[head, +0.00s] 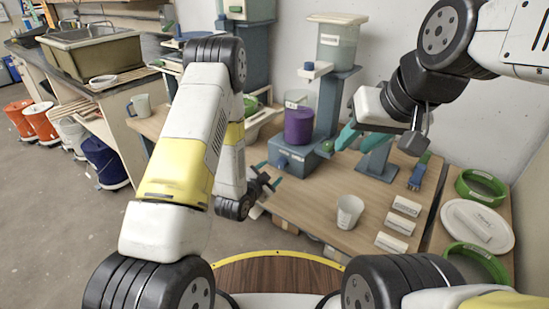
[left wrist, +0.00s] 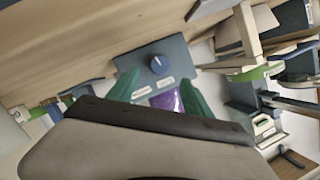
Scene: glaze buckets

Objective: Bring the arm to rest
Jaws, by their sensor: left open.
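My left gripper (head: 270,176) is low in front of the workbench, its teal fingers spread and nothing seen between them. In the left wrist view its green fingers (left wrist: 160,92) stand apart, with the blue-grey stand base, its knob and a purple patch behind them. My right gripper (head: 346,138) is above the bench at the right. Its teal fingers show side-on, so I cannot tell whether they are apart. A clear container with purple contents (head: 299,125) stands on the blue-grey dispenser stand (head: 296,158), just beyond my left gripper.
A white cup (head: 349,212) and several white labelled blocks (head: 394,223) sit on the wooden bench (head: 305,200). Green rings (head: 482,187) and a white plate (head: 477,228) lie at the right. Colored buckets (head: 104,162) stand on the floor at the left.

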